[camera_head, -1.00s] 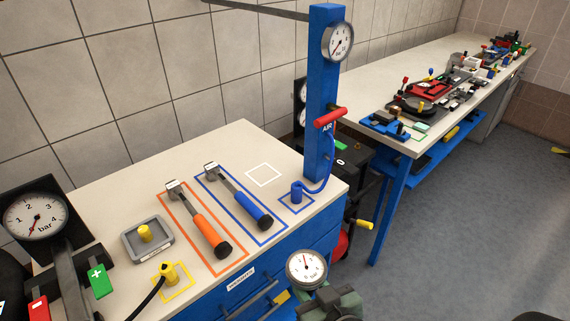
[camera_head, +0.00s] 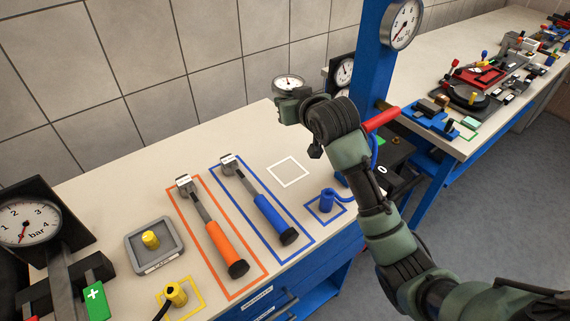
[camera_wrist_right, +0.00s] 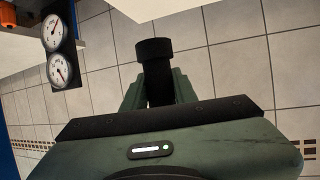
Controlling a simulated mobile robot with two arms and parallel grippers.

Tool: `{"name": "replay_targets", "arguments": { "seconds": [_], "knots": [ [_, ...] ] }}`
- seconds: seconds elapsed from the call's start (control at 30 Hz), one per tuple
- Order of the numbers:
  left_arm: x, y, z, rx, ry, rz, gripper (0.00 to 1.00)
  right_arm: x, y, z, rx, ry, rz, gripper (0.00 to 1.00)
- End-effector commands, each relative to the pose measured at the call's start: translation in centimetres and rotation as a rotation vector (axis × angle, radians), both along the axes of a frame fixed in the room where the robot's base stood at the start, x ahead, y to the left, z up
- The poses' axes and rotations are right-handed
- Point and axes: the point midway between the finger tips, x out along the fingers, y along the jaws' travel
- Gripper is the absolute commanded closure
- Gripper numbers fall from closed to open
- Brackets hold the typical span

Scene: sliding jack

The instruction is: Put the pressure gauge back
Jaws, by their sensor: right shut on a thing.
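In the right wrist view, the green fingers (camera_wrist_right: 158,88) are shut on a black cylindrical part (camera_wrist_right: 155,52); the dial is not seen there. A white square outline (camera_head: 288,172) on the bench top is empty. My left gripper is out of view.
Orange (camera_head: 218,240) and blue (camera_head: 270,212) handled tools lie inside outlines on the bench. A blue post (camera_head: 372,75) with a gauge and red handle (camera_head: 381,119) stands right of my gripper. A grey tray (camera_head: 153,245) and yellow fitting (camera_head: 175,293) are at front left.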

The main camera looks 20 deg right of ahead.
Motion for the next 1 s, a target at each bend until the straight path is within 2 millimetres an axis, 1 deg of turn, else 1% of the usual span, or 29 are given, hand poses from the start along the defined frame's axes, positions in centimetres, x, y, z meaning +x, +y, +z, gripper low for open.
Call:
{"name": "replay_targets", "arguments": {
  "seconds": [0.07,0.17,0.2,0.37,0.4,0.5,0.6,0.8,1.0],
  "knots": [
    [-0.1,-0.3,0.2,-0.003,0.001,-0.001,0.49,0.1,0.0,-1.0,0.0,0.005,0.0,1.0],
    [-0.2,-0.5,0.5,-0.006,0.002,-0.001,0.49,0.0,0.0,-3.3,0.0,0.008,0.001,1.0],
    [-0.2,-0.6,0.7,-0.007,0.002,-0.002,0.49,0.0,0.0,-4.5,0.001,0.009,0.001,1.0],
    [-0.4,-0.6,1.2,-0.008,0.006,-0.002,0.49,-0.1,0.0,-8.8,0.0,0.007,0.001,1.0],
    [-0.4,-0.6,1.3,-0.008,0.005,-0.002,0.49,0.0,0.0,-9.9,-0.001,0.008,0.0,1.0],
    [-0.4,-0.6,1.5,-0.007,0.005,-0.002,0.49,0.0,0.0,-12.2,0.0,0.005,0.0,1.0],
    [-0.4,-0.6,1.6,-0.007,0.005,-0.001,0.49,0.0,0.0,-14.0,0.0,0.002,0.001,1.0],
    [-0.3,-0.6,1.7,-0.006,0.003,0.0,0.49,0.0,0.0,-15.7,0.0,0.0,0.0,1.0],
    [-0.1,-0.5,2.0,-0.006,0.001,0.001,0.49,0.0,0.0,-18.7,0.001,0.001,0.001,1.0]
  ]
}}
